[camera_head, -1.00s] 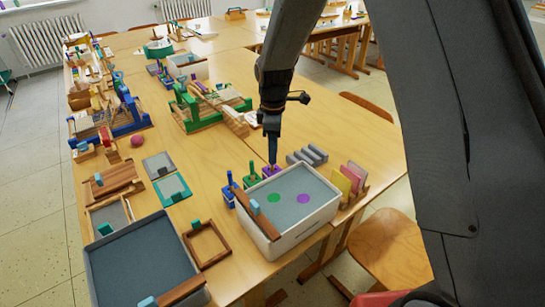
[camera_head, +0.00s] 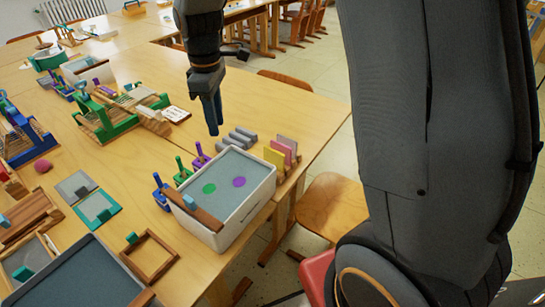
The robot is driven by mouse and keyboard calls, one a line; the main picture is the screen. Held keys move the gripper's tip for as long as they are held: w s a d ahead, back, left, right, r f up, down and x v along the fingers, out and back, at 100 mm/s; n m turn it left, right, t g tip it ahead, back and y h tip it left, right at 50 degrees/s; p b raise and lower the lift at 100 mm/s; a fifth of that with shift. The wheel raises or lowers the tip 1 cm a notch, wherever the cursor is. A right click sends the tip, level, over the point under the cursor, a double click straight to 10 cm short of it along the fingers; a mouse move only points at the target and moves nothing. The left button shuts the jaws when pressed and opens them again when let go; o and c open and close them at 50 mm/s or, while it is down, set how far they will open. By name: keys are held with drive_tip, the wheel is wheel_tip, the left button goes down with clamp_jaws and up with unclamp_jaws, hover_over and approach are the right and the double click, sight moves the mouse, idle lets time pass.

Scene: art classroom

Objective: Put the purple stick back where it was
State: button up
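The purple stick (camera_head: 199,149) stands upright in its small purple block (camera_head: 201,162) on the table, behind the white tray. It is at the right end of a short row with a green stick and block (camera_head: 182,172) and a blue stick and block (camera_head: 160,190). My gripper (camera_head: 213,127) points down, above and slightly right of the purple stick in the picture, apart from it. I see nothing held in it. Its blue fingers overlap in this view, so their opening is unclear.
The white tray (camera_head: 245,213) has a grey surface with a green dot and a purple dot, and a wooden bar across its left end. Yellow and pink panels (camera_head: 282,153) and grey wavy blocks (camera_head: 236,138) stand close by. A wooden frame (camera_head: 150,257) lies to the left.

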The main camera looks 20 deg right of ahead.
drive_tip(key=s+d+f+m, duration=0.1)
drive_tip(key=s+d+m, duration=0.4)
drive_tip(key=s, duration=0.4)
drive_tip(key=s+d+f+m, duration=0.2)
drive_tip(key=s+d+m, duration=0.4)
drive_tip(key=s, duration=0.3)
drive_tip(key=shift+m, duration=0.7)
